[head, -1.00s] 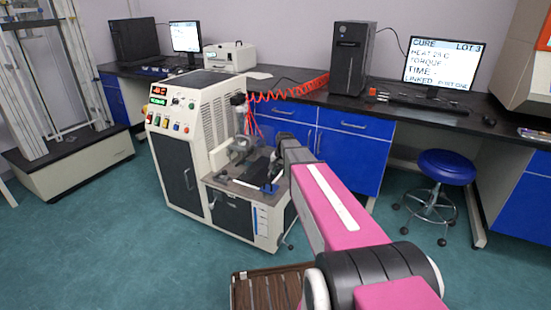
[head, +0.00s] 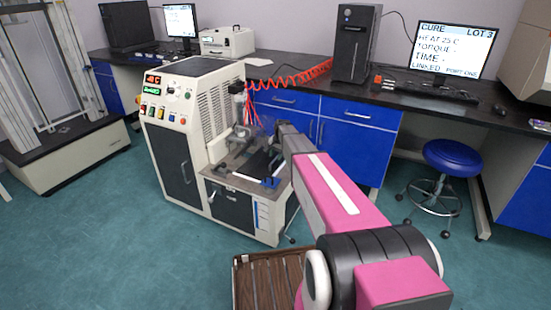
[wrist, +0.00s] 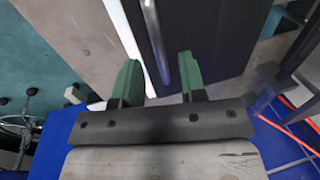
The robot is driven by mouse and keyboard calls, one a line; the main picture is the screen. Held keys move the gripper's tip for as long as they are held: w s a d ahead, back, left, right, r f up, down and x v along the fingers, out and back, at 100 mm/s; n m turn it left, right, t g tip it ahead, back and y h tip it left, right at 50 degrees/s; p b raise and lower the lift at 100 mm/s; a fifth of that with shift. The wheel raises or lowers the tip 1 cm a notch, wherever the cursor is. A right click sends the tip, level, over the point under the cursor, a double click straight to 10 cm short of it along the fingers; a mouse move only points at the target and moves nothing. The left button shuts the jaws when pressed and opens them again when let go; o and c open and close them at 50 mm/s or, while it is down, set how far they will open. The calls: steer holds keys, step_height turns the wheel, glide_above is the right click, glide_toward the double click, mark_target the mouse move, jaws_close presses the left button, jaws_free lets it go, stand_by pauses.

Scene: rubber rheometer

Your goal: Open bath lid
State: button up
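The cream machine (head: 176,150) stands left of centre in the head view, with a low bench section at its front right. A black flat panel (head: 258,162), which may be the bath lid, lies on that section, partly behind my arm. In the wrist view a black panel (wrist: 215,30) with a silver bar (wrist: 159,40) along its edge lies beyond my fingertips. My gripper (wrist: 160,78) has two green fingers set apart, with nothing between them. The bar lies ahead of the gap; I cannot tell whether the fingers touch it. The fingers are hidden in the head view.
A brown slatted tray (head: 243,292) is low in front. A blue stool (head: 453,160) stands right on open green floor. A black bench with blue cabinets (head: 350,150) runs behind. A red coiled hose (head: 295,76) hangs beside the machine.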

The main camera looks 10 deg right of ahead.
steer(key=shift+w+a+f, duration=0.1)
steer(key=shift+a+f, duration=0.1)
steer(key=shift+f, duration=0.7)
jaws_close()
steer(key=s+d, duration=0.9)
steer(key=d, duration=0.4)
steer(key=shift+s+d, duration=0.3)
steer(key=shift+s, duration=0.1)
jaws_free()
steer(key=shift+r, duration=0.1)
